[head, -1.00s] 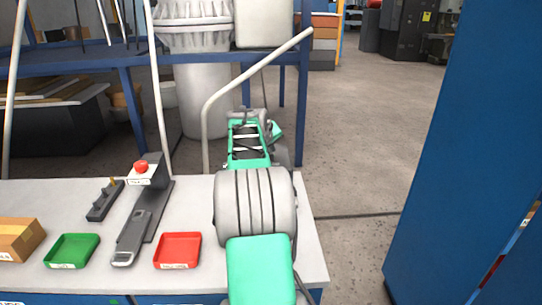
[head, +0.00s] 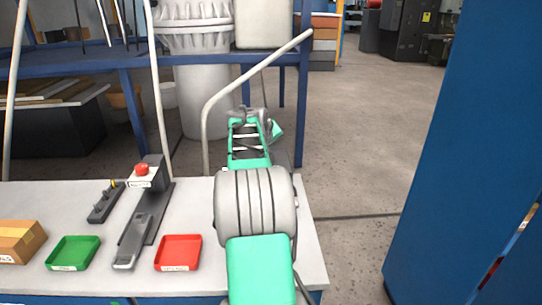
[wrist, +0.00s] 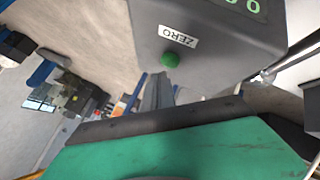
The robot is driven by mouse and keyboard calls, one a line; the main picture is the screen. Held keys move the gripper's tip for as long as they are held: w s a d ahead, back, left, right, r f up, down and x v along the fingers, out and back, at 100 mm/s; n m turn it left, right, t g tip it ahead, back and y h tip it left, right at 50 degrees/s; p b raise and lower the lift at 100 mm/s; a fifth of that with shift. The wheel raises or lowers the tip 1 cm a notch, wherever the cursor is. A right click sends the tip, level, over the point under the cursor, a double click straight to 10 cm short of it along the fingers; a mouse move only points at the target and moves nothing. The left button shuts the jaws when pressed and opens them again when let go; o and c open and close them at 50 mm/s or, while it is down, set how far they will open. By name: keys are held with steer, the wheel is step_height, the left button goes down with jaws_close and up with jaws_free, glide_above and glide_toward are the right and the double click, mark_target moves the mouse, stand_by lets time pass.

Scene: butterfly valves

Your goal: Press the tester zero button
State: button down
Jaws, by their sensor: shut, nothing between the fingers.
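In the wrist view, the tester (wrist: 215,45) is a dark grey box with a white ZERO label and lit green digits at its upper right edge. The round green zero button (wrist: 170,60) sits on its face just below the label. My gripper (wrist: 160,76) is shut and empty, its grey fingers pointing at the box with their tips just below the button in the picture. I cannot tell whether the tips touch it. In the head view my arm stretches forward past the bench; the tester cannot be made out there.
The white bench (head: 200,200) holds a green tray (head: 73,253), a red tray (head: 178,253), a cardboard box (head: 20,241) and a dark stand with a red knob (head: 142,169). A pale bent pipe (head: 225,90) rises beside my arm. A blue cabinet (head: 470,150) stands at right.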

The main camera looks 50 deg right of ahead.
steer(key=shift+r+p, duration=1.8)
steer(key=shift+r, duration=0.7)
